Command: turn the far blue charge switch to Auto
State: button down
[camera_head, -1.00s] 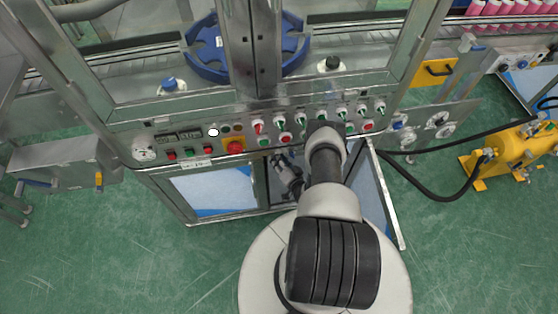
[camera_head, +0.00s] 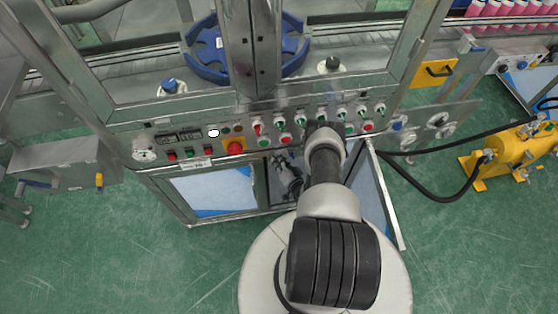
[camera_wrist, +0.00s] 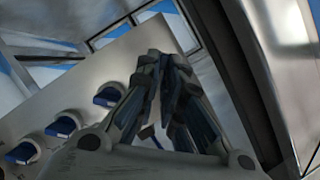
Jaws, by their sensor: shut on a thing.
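In the wrist view, a slanted metal panel (camera_wrist: 85,75) carries a row of blue switches on pale round bases. Three show left of my gripper (camera_wrist: 165,62): a near one (camera_wrist: 22,153), a middle one (camera_wrist: 62,126) and a further one (camera_wrist: 108,96). My gripper's fingers are drawn together at the far end of this row, where they hide the far blue charge switch. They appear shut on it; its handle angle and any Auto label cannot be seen. In the head view my arm covers most of the gripper at the panel.
The control panel (camera_head: 205,148) has several other knobs and buttons close by, including a red emergency button (camera_head: 235,148). A metal frame post (camera_head: 252,60) rises behind it. A black hose (camera_head: 420,190) runs right to a yellow tank (camera_head: 515,150).

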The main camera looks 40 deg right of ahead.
jog(key=n+g+h, duration=0.1)
jog(key=n, duration=0.1)
jog(key=a+n+g+h+p, duration=0.1)
jog(key=n, duration=0.2)
jog(key=n+g+h+p, duration=0.1)
jog(key=n+h, duration=0.1)
jog(key=shift+w+a+r+n, duration=0.15)
jog(key=shift+w+n, duration=0.2)
jog(key=shift+n, duration=0.05)
dwell(0.3)
dwell(0.3)
jog(key=c, duration=1.7)
grip_release()
